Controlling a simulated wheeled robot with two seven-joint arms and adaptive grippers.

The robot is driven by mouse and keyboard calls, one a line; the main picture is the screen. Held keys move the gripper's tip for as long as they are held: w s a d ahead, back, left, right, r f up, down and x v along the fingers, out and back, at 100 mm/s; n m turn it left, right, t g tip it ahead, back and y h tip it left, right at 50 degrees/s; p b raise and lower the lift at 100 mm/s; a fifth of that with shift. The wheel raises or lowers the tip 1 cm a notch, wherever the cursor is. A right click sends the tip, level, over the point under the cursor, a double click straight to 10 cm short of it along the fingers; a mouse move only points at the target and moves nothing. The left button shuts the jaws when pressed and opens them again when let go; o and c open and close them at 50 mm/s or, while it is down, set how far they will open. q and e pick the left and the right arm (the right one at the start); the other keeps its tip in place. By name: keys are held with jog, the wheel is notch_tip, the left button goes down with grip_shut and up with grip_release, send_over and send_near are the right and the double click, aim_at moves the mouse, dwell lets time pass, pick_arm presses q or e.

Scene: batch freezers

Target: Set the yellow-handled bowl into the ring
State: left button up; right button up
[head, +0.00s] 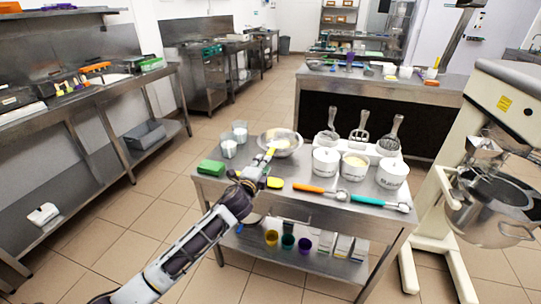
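A shiny metal bowl (291,148) sits on the small steel table, with a yellow strip (270,152) at its near-left side that looks like its handle. My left gripper (262,173) is just below this yellow strip, at the front left of the table. The fingers are small and dark, and I cannot tell whether they touch or grip the handle. The mixer (508,100) stands at the right, with a metal bowl-shaped part (488,218) low on its front. I cannot make out a separate ring there. My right gripper is not in view.
White tubs (325,163), a green sponge (210,167), an orange-handled tool (315,189), a teal-handled tool (380,202) and glasses (229,148) crowd the table (305,210). Whisk-like tools (359,127) stand behind the tubs.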

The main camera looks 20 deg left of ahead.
aim_at(270, 151)
pick_arm(q)
jog(key=shift+w+f+b, duration=0.15)
jog(key=shift+w+b, duration=0.2)
jog(key=shift+w, duration=0.65)
jog(key=shift+w+f+b, duration=0.15)
jog(key=shift+w+b, duration=0.25)
jog(key=shift+w, duration=0.5)
jog(key=w, duration=0.5)
jog(key=shift+w+d+f, duration=0.15)
jog(key=shift+f, duration=0.1)
jog(key=shift+w, duration=0.45)
jog(key=shift+w+f, duration=0.1)
jog(key=shift+w, duration=0.1)
grip_shut()
jog(key=c, duration=0.5)
grip_release()
grip_shut()
jog(key=shift+f, duration=0.1)
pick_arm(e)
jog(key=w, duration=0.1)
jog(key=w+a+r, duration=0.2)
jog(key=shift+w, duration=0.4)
